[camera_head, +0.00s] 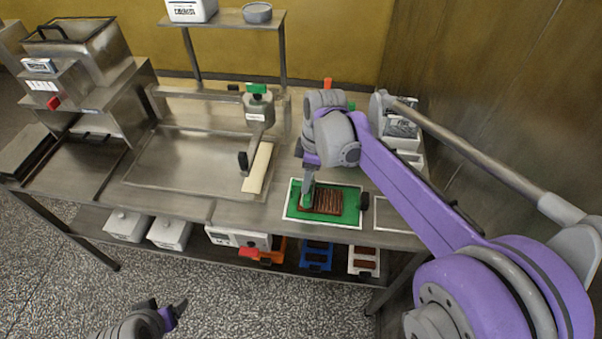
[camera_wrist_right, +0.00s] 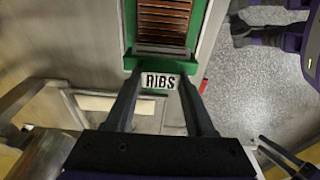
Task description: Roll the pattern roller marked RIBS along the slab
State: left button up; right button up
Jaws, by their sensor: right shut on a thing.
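The brown slab (camera_head: 328,200) lies on a green mat (camera_head: 350,212) with a white border near the table's front edge. Stripes run across the slab, and it also shows in the right wrist view (camera_wrist_right: 163,22). My right gripper (camera_head: 308,192) is down at the slab's left end. In the right wrist view my gripper (camera_wrist_right: 160,104) is shut on the pattern roller (camera_wrist_right: 159,67), whose green part carries a white RIBS label. The roller's drum is hard to make out. My left gripper (camera_head: 168,308) is empty with fingers apart, low in front of the table.
A metal machine with a green-topped post (camera_head: 258,105) stands left of the mat over a wide tray (camera_head: 185,165). A cream strip (camera_head: 258,168) lies beside it. Small blue (camera_head: 316,258) and white (camera_head: 364,262) trays sit on the lower shelf. White items (camera_head: 402,130) stand behind my right arm.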

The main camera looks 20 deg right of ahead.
jog(key=shift+s+d+f, duration=0.1)
jog(key=shift+s+d, duration=0.65)
jog(key=shift+d, duration=0.5)
jog(key=shift+s+d, duration=0.75)
jog(key=shift+d, duration=0.5)
jog(key=shift+s+d+f, duration=0.1)
jog(key=shift+s+d, duration=0.65)
jog(key=shift+d, duration=0.5)
jog(key=shift+f+b, duration=0.3)
jog(key=shift+f, duration=0.05)
jog(key=shift+w+a, duration=0.6)
jog(key=shift+a, duration=0.4)
jog(key=shift+w+a, duration=0.55)
jog(key=shift+a, duration=0.4)
jog(key=shift+w+a, duration=0.6)
jog(key=shift+a, duration=0.4)
dwell(1.0)
